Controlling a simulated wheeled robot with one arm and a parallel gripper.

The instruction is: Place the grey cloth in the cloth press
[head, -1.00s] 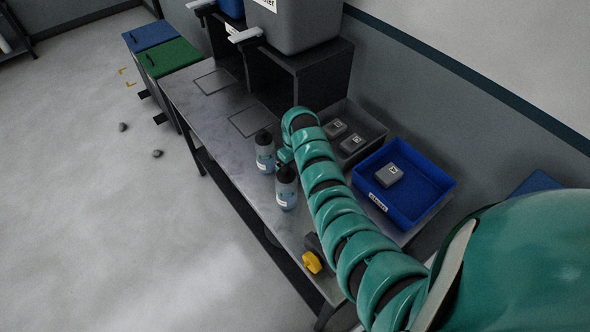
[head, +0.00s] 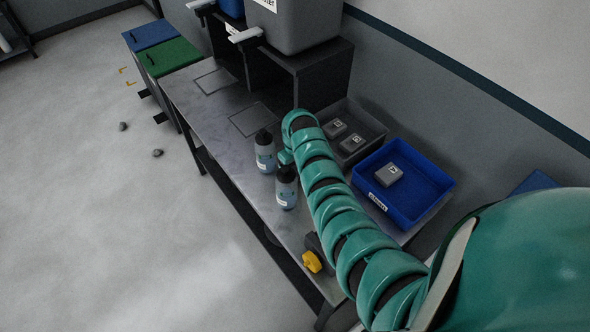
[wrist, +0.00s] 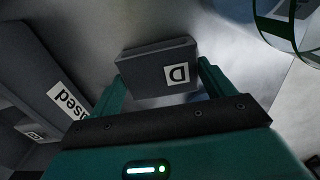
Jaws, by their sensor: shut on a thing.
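My gripper (wrist: 161,70) is shut on a grey folded block marked D (wrist: 145,60), which I take to be the grey cloth. It sits between the two teal fingers above the metal bench. In the head view my arm hides most of the gripper and the held block. A dark device with a yellow knob (head: 312,261) sits at the bench's near end, partly behind my arm. I cannot tell whether it is the cloth press.
A grey bin (head: 378,127) labelled "used" holds two grey blocks; its wall shows in the wrist view (wrist: 40,75). A blue bin (head: 432,196) labelled "clean" holds one. Two bottles (head: 265,157) (head: 286,190) stand beside my arm. The bench's far left (head: 190,95) is clear.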

